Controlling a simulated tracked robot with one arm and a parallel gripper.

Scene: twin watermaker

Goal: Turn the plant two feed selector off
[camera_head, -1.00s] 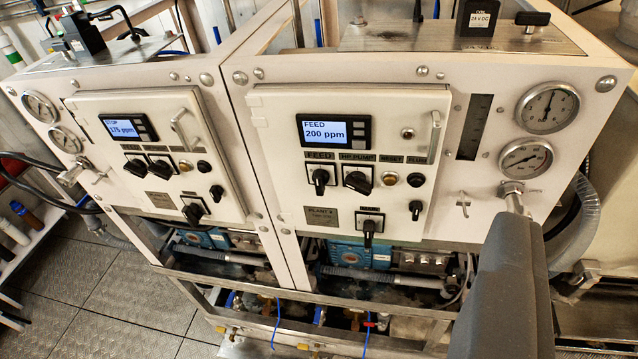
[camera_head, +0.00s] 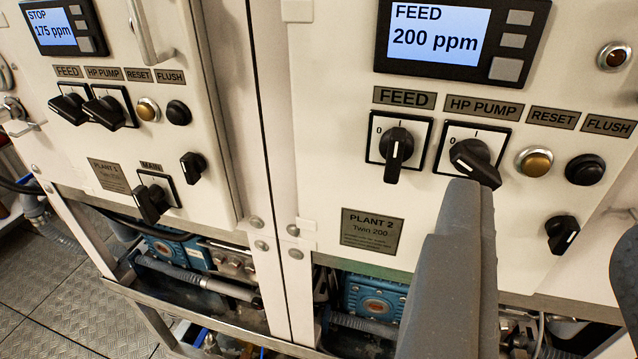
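The plant two feed selector (camera_head: 396,150) is a black handle on a white square plate under the FEED label. Its handle stands near vertical, in line with the I mark at the top; the 0 mark is at upper left. The plant two display (camera_head: 435,36) reads FEED, 200 ppm. My gripper (camera_head: 550,215) shows as two grey fingers, one at lower centre and one at the right edge. They are apart with nothing seen between them. The left finger overlaps the panel just below the HP pump selector, right of and below the feed selector.
The HP pump selector (camera_head: 475,160) has its handle slanted toward lower right. A reset button (camera_head: 534,162), a black flush knob (camera_head: 585,170) and a small black switch (camera_head: 562,233) sit to the right. Plant one's panel (camera_head: 110,130) is at left, its display reading STOP, with a protruding door handle (camera_head: 150,35).

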